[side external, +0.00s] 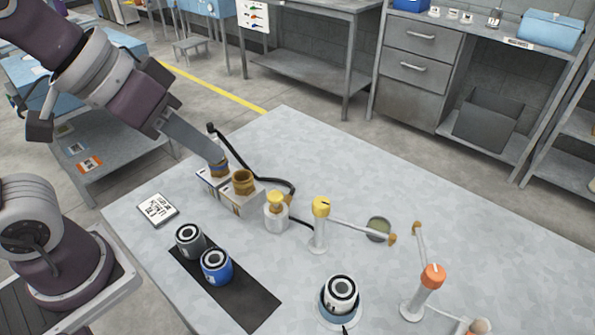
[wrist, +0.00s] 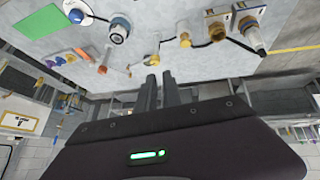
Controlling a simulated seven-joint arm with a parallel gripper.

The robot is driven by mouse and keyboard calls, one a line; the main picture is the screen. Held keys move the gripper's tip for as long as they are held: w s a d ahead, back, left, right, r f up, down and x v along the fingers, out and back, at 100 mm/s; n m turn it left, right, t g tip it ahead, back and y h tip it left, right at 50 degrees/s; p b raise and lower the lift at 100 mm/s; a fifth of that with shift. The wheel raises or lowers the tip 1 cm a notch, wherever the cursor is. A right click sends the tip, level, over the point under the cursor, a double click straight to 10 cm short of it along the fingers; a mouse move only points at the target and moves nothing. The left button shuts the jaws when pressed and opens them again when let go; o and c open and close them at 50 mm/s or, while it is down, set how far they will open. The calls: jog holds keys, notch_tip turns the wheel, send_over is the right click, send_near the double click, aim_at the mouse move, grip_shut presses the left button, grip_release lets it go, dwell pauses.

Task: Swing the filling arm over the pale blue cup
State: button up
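A yellow-capped post (side external: 320,222) carries a thin white arm (side external: 360,228). The arm reaches right to an amber tip beside a small olive-green round dish (side external: 378,229). An orange-capped post (side external: 422,291) stands at front right, with another arm around it. A white-and-dark canister (side external: 340,292) sits on a round base with a pale blue rim (side external: 325,316). I cannot tell for sure which thing is the pale blue cup. My gripper (side external: 222,160) is at the boxes at the table's far left, away from both posts. In the wrist view its fingers (wrist: 160,76) show a narrow gap, with nothing visible between them.
Two boxes with amber tops (side external: 243,190) stand near my gripper, with a black hose behind. A yellow-topped bottle (side external: 277,212), a grey canister (side external: 190,240) and a blue canister (side external: 216,266) on a black strip (side external: 250,303) stand nearby. The table's back right is clear.

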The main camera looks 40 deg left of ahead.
jog(key=shift+w+d+r, duration=0.15)
jog(key=shift+w, duration=0.2)
grip_shut()
jog(key=w+d+f+n+g+y, duration=0.15)
jog(key=w+d+f, duration=0.35)
jog(key=w, duration=0.5)
jog(key=w+d+f+n+g+y, duration=0.1)
jog(key=w+d+f+n+g, duration=0.15)
jog(key=w+d, duration=0.55)
jog(key=w+d+f, duration=0.1)
jog(key=f, duration=0.6)
jog(key=w+d+f+t, duration=0.1)
jog(key=d+f, duration=0.1)
jog(key=f, duration=0.5)
jog(key=shift+w+d+y, duration=0.25)
jog(key=shift+y, duration=0.1)
